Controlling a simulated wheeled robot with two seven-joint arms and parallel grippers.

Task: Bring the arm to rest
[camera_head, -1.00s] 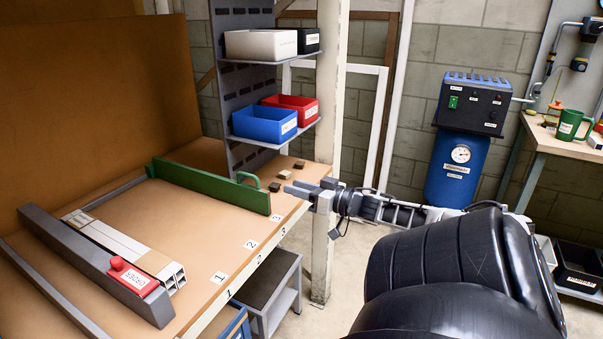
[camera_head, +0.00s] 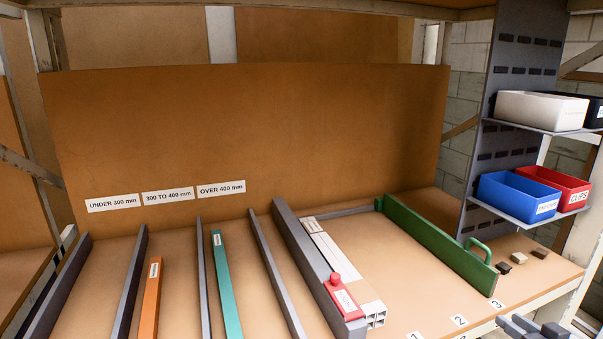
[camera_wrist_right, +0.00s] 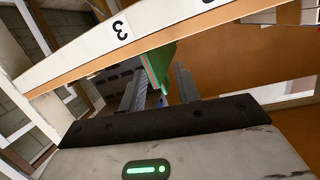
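My right gripper (camera_head: 530,328) shows at the bottom right edge of the head view, cut off by the frame, close to the bench's front edge. In the right wrist view its two fingers (camera_wrist_right: 160,88) stand apart with nothing held between them. The green plate with a handle (camera_head: 440,240) stands on the bench beyond and left of the gripper, apart from it; it also shows between the fingers in the wrist view (camera_wrist_right: 158,66). My left gripper is not in view.
The bench (camera_head: 400,272) holds grey dividers (camera_head: 275,268), an orange bar (camera_head: 151,300), a teal bar (camera_head: 226,285), white profiles (camera_head: 335,255) and a red block (camera_head: 342,292). A shelf with blue (camera_head: 518,197), red (camera_head: 570,190) and white bins (camera_head: 540,110) stands at right. Small dark blocks (camera_head: 503,268) lie near the front edge.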

